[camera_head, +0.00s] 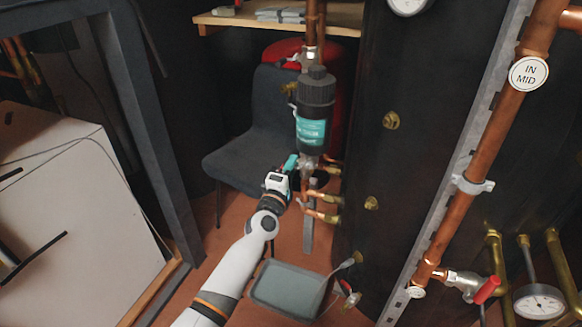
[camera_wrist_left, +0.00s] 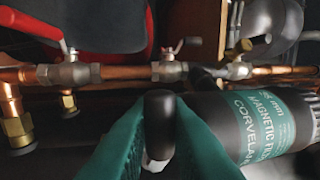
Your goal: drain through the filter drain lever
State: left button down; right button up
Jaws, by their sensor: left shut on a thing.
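The magnetic filter (camera_head: 311,132) is a black upright canister with a teal label on the copper pipe, in the middle of the head view. It also shows at the right of the left wrist view (camera_wrist_left: 262,122), lying sideways there. My left gripper (camera_head: 291,163) is at the lower end of the filter, on its left side. In the left wrist view its teal fingers (camera_wrist_left: 161,125) are shut on a dark rounded piece (camera_wrist_left: 159,105), which looks like the drain lever. In the head view the gripper hides this lever. My right gripper is not in view.
A grey tray (camera_head: 286,290) lies on the floor below. A dark chair (camera_head: 250,140) stands behind the arm. A black tank stands right of the filter.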

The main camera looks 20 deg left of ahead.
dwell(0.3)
pick_arm(q)
jog(key=c, duration=1.4)
grip_release()
jog(key=shift+c, duration=0.2)
